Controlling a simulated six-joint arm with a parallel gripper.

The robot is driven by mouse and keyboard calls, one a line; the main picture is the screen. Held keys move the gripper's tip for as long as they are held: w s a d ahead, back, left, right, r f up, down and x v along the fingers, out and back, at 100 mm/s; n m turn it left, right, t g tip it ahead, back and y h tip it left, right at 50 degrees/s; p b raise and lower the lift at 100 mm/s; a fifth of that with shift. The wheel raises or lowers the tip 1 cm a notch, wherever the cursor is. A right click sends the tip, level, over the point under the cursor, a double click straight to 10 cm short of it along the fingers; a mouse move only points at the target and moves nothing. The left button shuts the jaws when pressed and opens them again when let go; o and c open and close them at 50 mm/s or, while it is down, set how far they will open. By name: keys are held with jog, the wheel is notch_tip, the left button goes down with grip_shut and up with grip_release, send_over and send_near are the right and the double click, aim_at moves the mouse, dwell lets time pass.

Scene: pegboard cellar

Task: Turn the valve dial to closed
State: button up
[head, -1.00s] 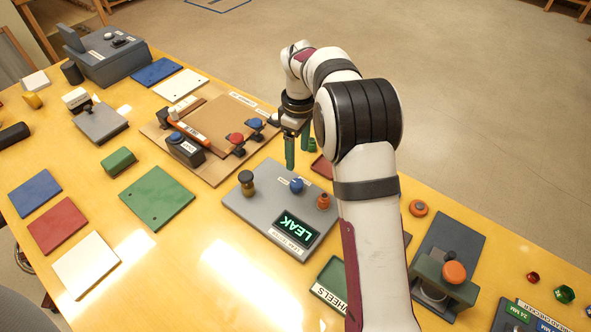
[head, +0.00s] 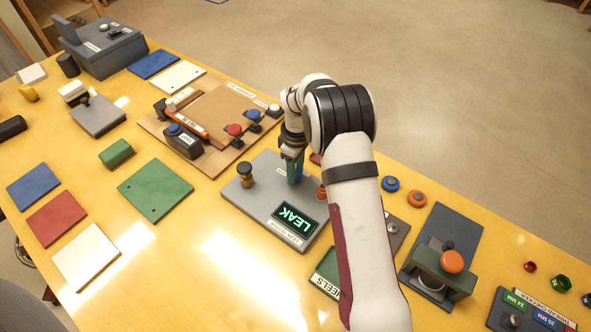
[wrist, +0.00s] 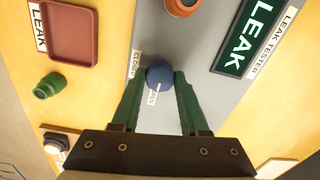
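The valve dial (wrist: 159,74) is a round blue knob on the grey leak tester board (head: 250,203). In the wrist view its small white mark is on the side of the OPEN label (wrist: 153,95); the CLOSED label (wrist: 137,64) lies to its upper left. My gripper (wrist: 160,80) has its two green fingers on either side of the dial, open around it. The fingertips are very close to its sides; contact cannot be told. In the head view my gripper (head: 295,178) stands over the board and mostly hides the dial. The tester's screen (head: 293,219) reads LEAK in green.
A red tray (wrist: 70,34) and a green fitting (wrist: 48,86) lie beside the board. A brown board with coloured buttons (head: 215,115) is behind left.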

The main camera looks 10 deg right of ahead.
grip_shut()
jog(key=shift+m, duration=0.3)
jog(key=m, duration=0.3)
jog(key=shift+m, duration=0.4)
jog(key=m, duration=0.9)
jog(key=shift+r+t, duration=0.1)
jog(key=shift+t, duration=0.2)
jog(key=shift+m, duration=2.2)
